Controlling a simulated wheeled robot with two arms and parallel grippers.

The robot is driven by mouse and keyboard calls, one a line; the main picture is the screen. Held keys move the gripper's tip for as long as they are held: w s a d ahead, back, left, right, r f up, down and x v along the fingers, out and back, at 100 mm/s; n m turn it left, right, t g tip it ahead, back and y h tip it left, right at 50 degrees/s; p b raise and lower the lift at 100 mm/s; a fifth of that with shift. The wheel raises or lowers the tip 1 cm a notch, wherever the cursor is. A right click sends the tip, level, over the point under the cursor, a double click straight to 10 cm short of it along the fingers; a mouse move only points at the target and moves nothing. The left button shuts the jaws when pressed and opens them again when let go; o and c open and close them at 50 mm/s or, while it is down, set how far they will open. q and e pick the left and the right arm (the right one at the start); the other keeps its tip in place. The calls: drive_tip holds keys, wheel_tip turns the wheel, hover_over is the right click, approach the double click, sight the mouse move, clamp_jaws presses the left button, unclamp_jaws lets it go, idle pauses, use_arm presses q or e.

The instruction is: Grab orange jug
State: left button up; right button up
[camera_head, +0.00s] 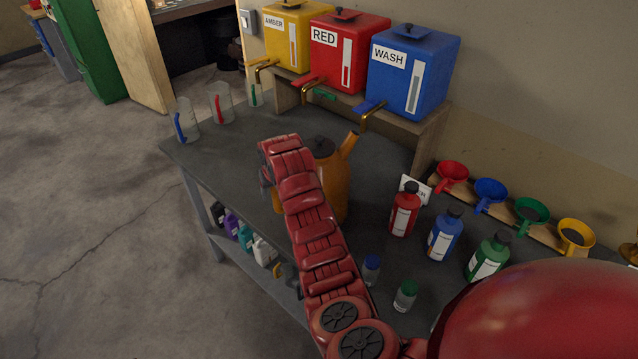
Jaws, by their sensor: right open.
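The orange jug (336,188) stands on the dark grey table (215,165), with its spout pointing up to the right and a dark cap on top. My right arm crosses in front of it and hides its left part. My right gripper (268,174) is at the far end of that arm, at the jug's left side. It is open, but its fingers are mostly hidden, and I cannot tell whether they touch the jug. My left gripper is out of view.
Yellow, red and blue dispensers (413,72) stand on a rack behind. Clear cups (184,120) stand at the table's left end. Red, blue and green bottles (404,209) and small jars (371,269) are right of my arm. Coloured funnels (490,190) line the wall.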

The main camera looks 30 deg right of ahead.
clamp_jaws()
idle(0.3)
idle(1.1)
